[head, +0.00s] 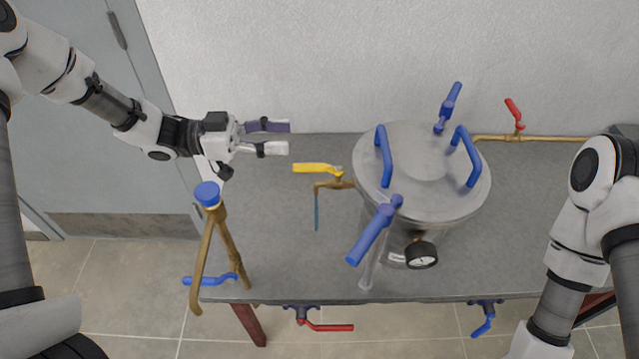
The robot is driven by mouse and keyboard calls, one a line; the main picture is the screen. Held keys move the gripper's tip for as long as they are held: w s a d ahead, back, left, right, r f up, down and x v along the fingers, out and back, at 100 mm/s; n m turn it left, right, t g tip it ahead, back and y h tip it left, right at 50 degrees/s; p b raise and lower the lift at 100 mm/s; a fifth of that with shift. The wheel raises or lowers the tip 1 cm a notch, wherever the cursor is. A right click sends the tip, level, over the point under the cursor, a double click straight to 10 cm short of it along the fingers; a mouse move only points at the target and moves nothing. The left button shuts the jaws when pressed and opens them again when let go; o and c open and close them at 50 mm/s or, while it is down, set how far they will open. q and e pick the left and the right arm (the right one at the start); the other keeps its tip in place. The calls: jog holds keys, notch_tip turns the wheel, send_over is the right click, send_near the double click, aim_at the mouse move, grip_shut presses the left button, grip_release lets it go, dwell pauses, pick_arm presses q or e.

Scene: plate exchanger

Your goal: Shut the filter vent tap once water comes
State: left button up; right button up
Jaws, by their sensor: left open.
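The metal filter housing (423,165) stands on the grey table with its round lid on. The tap with the yellow lever (317,168) sticks out from its left side, and I take it to be the vent tap. Its lever points left, in line with its brass pipe. A thin blue stream of water (317,213) hangs below its bent spout (318,189). My left gripper (287,137) is open and empty, above and slightly left of the lever in the picture, apart from it. My right arm shows at the right edge, but its gripper does not.
Blue lid handles (383,155) and a long blue clamp handle (368,236) rise from the housing. A gauge (421,255) sits at its front. A blue-capped brass pipe (208,195) stands at the table's left end. A red-lever tap (515,113) is behind right.

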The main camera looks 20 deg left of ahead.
pick_arm(q)
jog(key=b, duration=0.5)
send_near(320, 165)
jog(key=d, duration=0.2)
jog(key=x, duration=0.8)
jog(key=shift+w+f+p, duration=0.1)
jog(key=shift+w+p, duration=0.2)
jog(key=shift+w, duration=0.05)
pick_arm(e)
notch_tip(320, 165, down, 7)
pick_arm(q)
jog(key=shift+a, duration=0.1)
jog(key=shift+c, duration=0.4)
pick_arm(e)
jog(key=shift+s+r, duration=0.1)
pick_arm(q)
grip_shut()
